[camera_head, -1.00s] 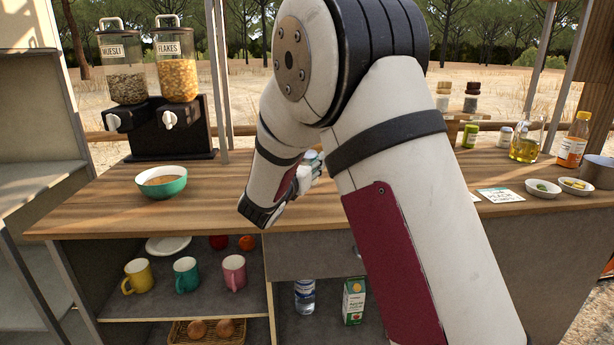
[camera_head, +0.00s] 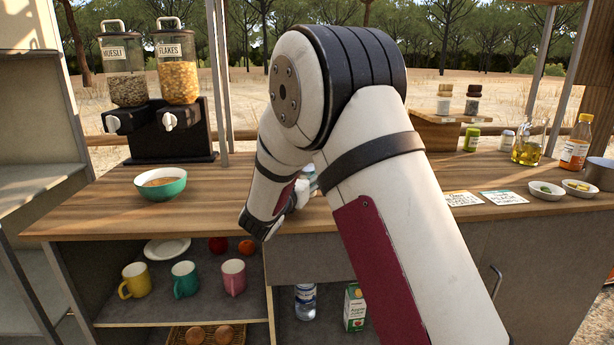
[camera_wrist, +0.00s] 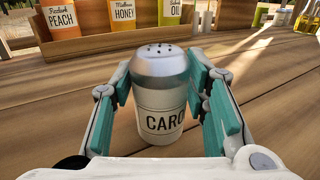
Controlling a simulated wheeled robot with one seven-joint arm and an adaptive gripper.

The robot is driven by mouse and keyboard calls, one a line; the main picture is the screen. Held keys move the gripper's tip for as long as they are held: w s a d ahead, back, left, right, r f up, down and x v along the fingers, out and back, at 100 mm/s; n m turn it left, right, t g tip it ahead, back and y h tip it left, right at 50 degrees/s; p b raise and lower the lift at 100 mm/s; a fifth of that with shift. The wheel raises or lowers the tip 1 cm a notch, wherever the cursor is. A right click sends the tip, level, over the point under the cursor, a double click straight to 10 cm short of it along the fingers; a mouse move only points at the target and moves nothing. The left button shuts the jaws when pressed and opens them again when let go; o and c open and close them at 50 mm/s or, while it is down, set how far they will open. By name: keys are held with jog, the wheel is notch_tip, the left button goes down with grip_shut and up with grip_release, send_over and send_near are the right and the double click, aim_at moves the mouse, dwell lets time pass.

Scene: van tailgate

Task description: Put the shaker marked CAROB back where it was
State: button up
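The shaker marked CARO, its last letter cut off (camera_wrist: 158,110), is pale with a grey metal perforated top. In the wrist view it is upright between the two teal finger pads of my gripper (camera_wrist: 170,105), which close on its sides. Its base is close to the wooden counter; I cannot tell whether it touches. In the head view my gripper (camera_head: 304,188) is over the counter's front middle, mostly hidden by my arm, and the shaker is hardly visible.
On the counter (camera_head: 110,205) are a teal bowl (camera_head: 161,184) and cereal dispensers (camera_head: 168,130) at left. Peach and honey containers (camera_wrist: 61,20) show in the wrist view.

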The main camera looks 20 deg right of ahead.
jog(key=shift+o, duration=0.8)
jog(key=shift+r, duration=0.15)
